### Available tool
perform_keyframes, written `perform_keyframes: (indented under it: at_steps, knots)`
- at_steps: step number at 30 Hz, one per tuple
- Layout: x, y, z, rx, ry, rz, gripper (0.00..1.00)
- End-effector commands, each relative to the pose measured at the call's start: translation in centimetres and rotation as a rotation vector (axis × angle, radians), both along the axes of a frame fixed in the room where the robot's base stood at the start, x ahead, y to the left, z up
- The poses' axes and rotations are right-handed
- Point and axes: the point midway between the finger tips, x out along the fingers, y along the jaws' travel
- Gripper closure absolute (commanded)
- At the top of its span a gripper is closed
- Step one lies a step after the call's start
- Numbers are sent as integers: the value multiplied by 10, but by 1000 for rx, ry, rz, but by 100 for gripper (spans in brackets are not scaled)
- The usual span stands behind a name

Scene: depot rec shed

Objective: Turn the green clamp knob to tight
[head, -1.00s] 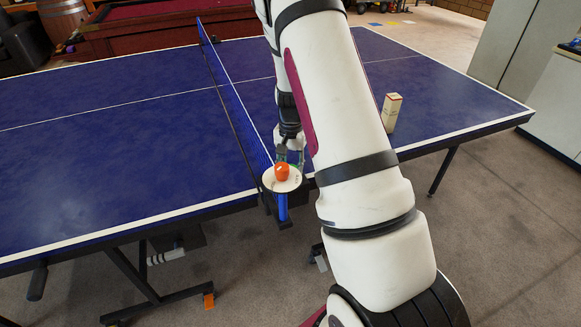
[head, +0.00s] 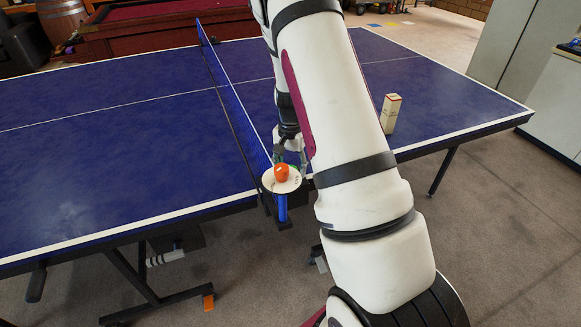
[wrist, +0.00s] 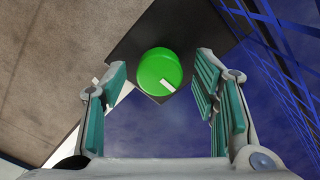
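The green clamp knob (wrist: 160,70) shows in the wrist view, round, on a dark plate (wrist: 150,30). Its white pointer mark is toward the lower right of its face. My gripper (wrist: 161,80) is open, with one teal-padded finger on each side of the knob. A gap shows between the knob and each finger. In the head view my gripper (head: 290,156) is at the near end of the net, just behind a white dial (head: 281,184) with an orange knob (head: 282,172). The green knob cannot be made out clearly there.
The blue table (head: 110,130) has a net (head: 235,100) across it; its mesh is close to the right finger in the wrist view. The orange knob and dial stand just in front of my gripper. A white box (head: 390,114) stands on the table at right.

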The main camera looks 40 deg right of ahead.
Motion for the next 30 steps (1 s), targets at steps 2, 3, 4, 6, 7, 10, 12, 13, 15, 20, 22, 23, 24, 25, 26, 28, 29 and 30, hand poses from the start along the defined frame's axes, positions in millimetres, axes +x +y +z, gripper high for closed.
perform_keyframes:
  at_steps: [2, 3, 4, 6, 7, 10, 12, 13, 15, 20, 22, 23, 24, 25, 26, 28, 29, 30]
  knots:
    - [0, 0, 0, 0, 0, 0, 46]
    - [0, 0, 0, 0, 0, 0, 46]
    - [0, 0, 1, 0, 0, 1, 46]
    - [0, 0, 4, 0, -1, 1, 46]
    - [1, 0, 6, -1, -2, 1, 46]
    - [1, 0, 19, -1, -3, 2, 46]
    - [1, 0, 33, -1, -4, 3, 46]
    - [1, 0, 39, -1, -4, 3, 46]
    - [1, 0, 54, -1, -4, 1, 46]
    - [1, 0, 85, -2, -5, 2, 46]
    - [1, 0, 96, -1, -4, 1, 46]
    - [1, 0, 101, -1, -4, 1, 46]
    - [0, 0, 106, -1, -2, 1, 46]
    - [0, 0, 109, -1, -2, 1, 46]
    - [0, 0, 111, -1, -2, 1, 46]
    - [0, 0, 116, 0, -1, 1, 46]
    - [0, 0, 118, 0, 0, 1, 46]
    - [0, 0, 119, 0, -1, 1, 46]
